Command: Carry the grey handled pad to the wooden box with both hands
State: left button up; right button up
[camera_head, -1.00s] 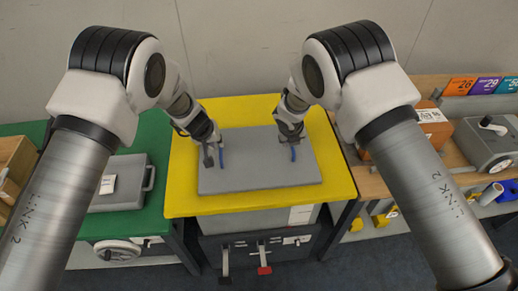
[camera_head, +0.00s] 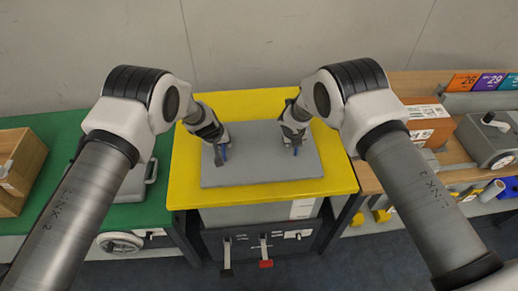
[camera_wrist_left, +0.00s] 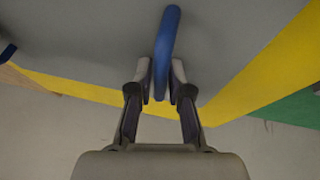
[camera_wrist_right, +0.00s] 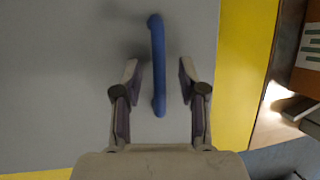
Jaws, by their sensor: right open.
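The grey pad (camera_head: 262,170) lies flat on the yellow table and has two blue handles. My left gripper (camera_head: 219,156) is at the left handle. In the left wrist view, its fingers stand close on both sides of the blue handle (camera_wrist_left: 167,45); whether they clamp it is unclear. My right gripper (camera_head: 295,146) is at the right handle. In the right wrist view, its fingers are spread with the blue handle (camera_wrist_right: 158,65) between them, apart from both. The wooden box (camera_head: 25,185) stands on the green table at the left edge.
The yellow tabletop (camera_head: 185,175) has a bare rim around the pad. A grey case (camera_head: 150,185) sits on the green table (camera_head: 125,215), partly behind my left arm. At right, a wooden bench holds a brown labelled box (camera_head: 425,125) and a grey handled device (camera_head: 487,140).

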pick_arm(q)
jog(key=shift+c, duration=1.3)
pick_arm(e)
jog(key=shift+c, duration=1.3)
pick_arm(q)
grip_shut()
pick_arm(e)
grip_shut()
